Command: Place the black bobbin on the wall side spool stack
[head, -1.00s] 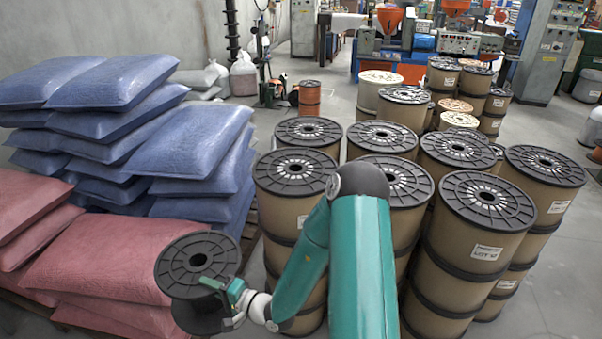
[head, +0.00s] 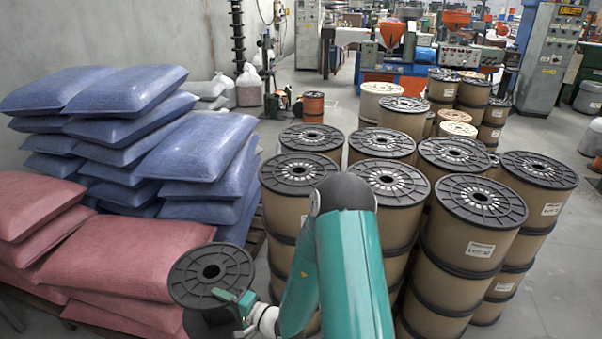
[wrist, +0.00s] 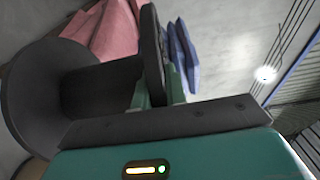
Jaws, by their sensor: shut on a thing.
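The black bobbin (head: 190,277) is held at the lower left of the head view, its round flange with a centre hole facing up. My gripper (head: 236,303) is shut on the flange's near right edge. In the wrist view the bobbin's far flange (wrist: 28,105) and dark core show at left, and the near flange (wrist: 152,55) sits between the green fingers (wrist: 158,90). Tan spools with black flanges stand in upright stacks right of the bobbin. The stack nearest the wall side at the front (head: 284,212) is apart from the bobbin; my arm partly hides its lower part.
Blue sacks (head: 120,130) and pink sacks (head: 125,255) are piled on pallets at left, close to the bobbin. A grey wall (head: 110,35) rises behind them. More spool stacks (head: 470,225) crowd the right. Machines (head: 435,60) stand at the back. A narrow floor gap separates sacks and spools.

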